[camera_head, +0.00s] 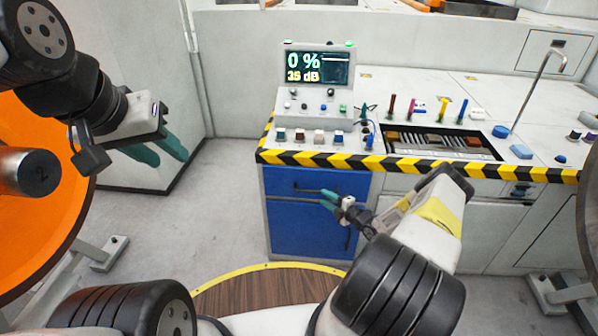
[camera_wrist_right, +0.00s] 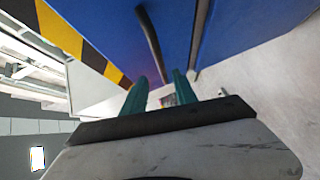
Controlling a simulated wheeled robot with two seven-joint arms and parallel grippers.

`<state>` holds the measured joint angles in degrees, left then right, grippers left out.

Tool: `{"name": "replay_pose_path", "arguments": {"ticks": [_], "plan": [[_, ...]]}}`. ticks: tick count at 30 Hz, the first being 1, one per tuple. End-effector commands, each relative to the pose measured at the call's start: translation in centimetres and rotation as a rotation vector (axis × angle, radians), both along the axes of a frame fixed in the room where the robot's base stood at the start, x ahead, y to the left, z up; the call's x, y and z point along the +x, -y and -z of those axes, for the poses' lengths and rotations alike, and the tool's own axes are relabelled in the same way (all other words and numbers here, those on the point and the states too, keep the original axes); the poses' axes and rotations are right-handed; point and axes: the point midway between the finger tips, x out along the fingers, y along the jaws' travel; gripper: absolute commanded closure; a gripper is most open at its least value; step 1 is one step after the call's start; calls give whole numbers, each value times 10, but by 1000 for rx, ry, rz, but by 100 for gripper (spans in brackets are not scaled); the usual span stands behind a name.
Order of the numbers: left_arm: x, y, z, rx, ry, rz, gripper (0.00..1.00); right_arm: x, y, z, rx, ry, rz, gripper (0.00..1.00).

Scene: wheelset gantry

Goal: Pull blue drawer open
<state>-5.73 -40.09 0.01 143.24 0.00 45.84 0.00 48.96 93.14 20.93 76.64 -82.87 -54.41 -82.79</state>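The blue drawer (camera_head: 283,181) is the upper front of a blue cabinet under the bench and looks closed. Its dark handle (camera_head: 316,188) runs across the front; in the right wrist view, a dark bar handle (camera_wrist_right: 150,40) slants over the blue face. My right gripper (camera_head: 328,200) is in front of the drawer near the handle's right part. Its green fingers (camera_wrist_right: 161,85) are apart, with the handle's end appearing between them; contact cannot be told. My left gripper (camera_head: 157,150) is open and empty at the left, away from the cabinet.
The bench edge (camera_head: 420,165) with yellow-black stripes overhangs the drawer. A lower blue door (camera_head: 300,228) is below. A control panel with a display (camera_head: 316,66) and a tool tray (camera_head: 440,143) are on top. Floor (camera_head: 215,210) left of the cabinet is clear. An orange wheel (camera_head: 40,230) stands left.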

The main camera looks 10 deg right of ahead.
Motion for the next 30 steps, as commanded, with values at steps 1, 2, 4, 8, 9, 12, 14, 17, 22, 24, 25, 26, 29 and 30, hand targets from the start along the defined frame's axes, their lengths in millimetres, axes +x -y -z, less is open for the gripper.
{"name": "replay_pose_path", "arguments": {"ticks": [1,2,4,8,9,12,14,17,22,24,25,26,29,30], "plan": [[0,0,0,0,0,0,64,-2,-1,4,2,9,1,66],[0,0,0,0,0,0,64,-2,-2,4,1,13,0,66],[0,0,0,0,0,0,64,2,-5,5,1,18,-2,66],[0,0,0,0,0,0,64,18,-15,8,2,17,-3,66],[0,0,0,0,0,0,64,24,-18,9,1,17,-3,66],[0,0,0,0,0,0,64,38,-27,12,1,16,-3,66],[0,0,0,0,0,0,64,45,-30,13,1,16,-2,66],[0,0,0,0,0,0,64,56,-36,14,2,14,-2,66],[0,0,0,0,0,0,64,63,-40,16,2,13,-1,66],[0,0,0,0,0,0,64,64,-40,16,2,13,-2,66],[0,0,0,0,0,0,64,64,-40,16,2,13,-2,66],[0,0,0,0,0,0,64,64,-40,16,2,13,-2,66],[0,0,0,0,0,0,64,64,-40,16,2,13,-1,66],[0,0,0,0,0,0,64,64,-40,16,2,13,-1,74]]}}
